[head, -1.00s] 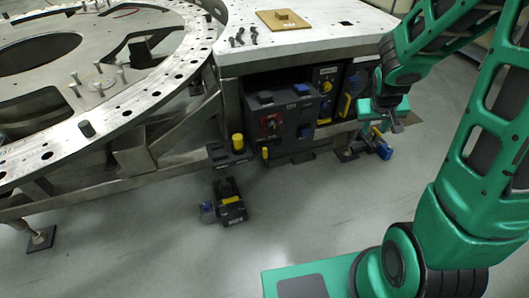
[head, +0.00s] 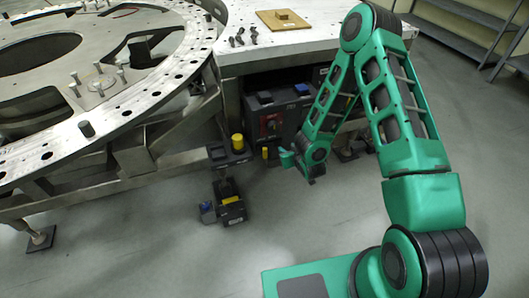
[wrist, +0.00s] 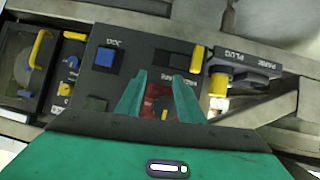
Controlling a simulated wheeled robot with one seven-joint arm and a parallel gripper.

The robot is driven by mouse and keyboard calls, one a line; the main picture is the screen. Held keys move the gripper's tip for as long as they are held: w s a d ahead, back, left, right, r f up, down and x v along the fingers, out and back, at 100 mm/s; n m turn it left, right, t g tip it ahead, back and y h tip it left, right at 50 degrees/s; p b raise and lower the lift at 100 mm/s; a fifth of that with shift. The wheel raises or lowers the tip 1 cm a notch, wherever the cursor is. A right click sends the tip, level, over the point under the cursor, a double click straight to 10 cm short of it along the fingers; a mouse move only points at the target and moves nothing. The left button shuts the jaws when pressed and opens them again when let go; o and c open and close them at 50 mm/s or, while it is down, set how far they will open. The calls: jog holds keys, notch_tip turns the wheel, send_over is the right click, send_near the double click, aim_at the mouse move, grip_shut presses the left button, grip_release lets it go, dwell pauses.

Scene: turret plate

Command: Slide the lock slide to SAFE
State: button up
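In the wrist view a dark slot with a yellow bar (wrist: 197,58) at its right end lies on the dark control panel (wrist: 125,73); it may be the lock slide, but I cannot read a SAFE mark. In the head view a small yellow piece (head: 265,153) shows at the panel's lower left. My gripper (wrist: 160,76) is open, its two green fingers spread in front of the panel. A red switch plate (wrist: 158,103) shows between them, partly hidden. Nothing is held. In the head view my gripper (head: 287,158) is small and close to the panel's lower front.
A blue button (wrist: 106,57) sits left of my fingers. A plug holder with a yellow plug (wrist: 218,84) stands to the right. Yellow-handled boxes (wrist: 38,50) are at the far left. A steel table (head: 290,38) overhangs the panel in the head view.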

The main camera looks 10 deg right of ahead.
jog(key=t+y, duration=0.2)
send_near(266, 151)
jog(key=shift+x, duration=5.65)
jog(key=shift+f, duration=0.1)
